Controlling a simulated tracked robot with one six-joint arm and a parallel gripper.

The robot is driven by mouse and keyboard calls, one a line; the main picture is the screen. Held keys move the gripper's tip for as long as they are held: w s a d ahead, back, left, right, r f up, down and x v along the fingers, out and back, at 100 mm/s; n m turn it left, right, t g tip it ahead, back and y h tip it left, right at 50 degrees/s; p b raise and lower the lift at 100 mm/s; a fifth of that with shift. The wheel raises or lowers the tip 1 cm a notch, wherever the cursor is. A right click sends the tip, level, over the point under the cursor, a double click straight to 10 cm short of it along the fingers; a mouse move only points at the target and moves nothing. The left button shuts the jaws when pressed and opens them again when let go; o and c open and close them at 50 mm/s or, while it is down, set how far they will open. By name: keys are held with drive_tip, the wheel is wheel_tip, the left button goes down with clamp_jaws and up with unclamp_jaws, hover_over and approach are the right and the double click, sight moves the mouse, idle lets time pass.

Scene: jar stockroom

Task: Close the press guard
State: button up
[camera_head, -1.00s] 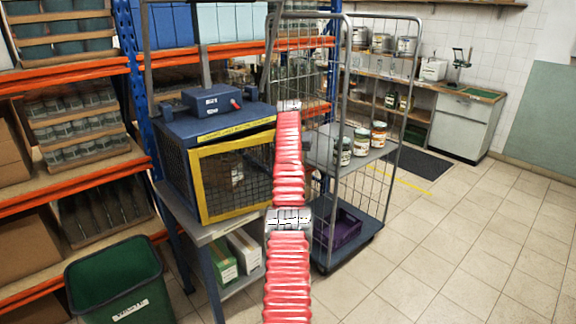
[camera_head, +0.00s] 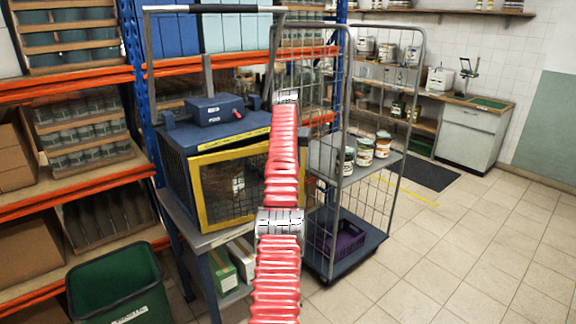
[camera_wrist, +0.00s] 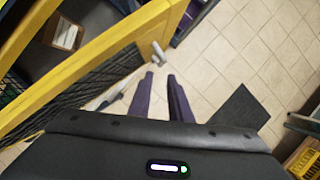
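The press (camera_head: 180,185) is a dark blue mesh-sided box on a grey stand, left of centre in the head view. Its guard (camera_head: 198,192) is a yellow-framed mesh panel at the front, its right part hidden behind my arm. In the wrist view the guard's yellow bar (camera_wrist: 105,62) runs diagonally at the left, and a dark gap with a brownish item lies beyond it. A pale grey fitting (camera_wrist: 158,52) sits by the bar's end. My gripper (camera_wrist: 160,77) has its two dark fingers apart with floor visible between them, just below this fitting; contact cannot be told.
A wire roll cage (camera_head: 345,150) with jars on its shelf stands right of the press. A green bin (camera_head: 120,285) is at the lower left, before orange-beamed shelving (camera_head: 100,190). Tiled floor at the right is free. A dark mat (camera_head: 425,172) lies farther back.

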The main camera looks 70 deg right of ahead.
drive_tip(key=v, duration=0.3)
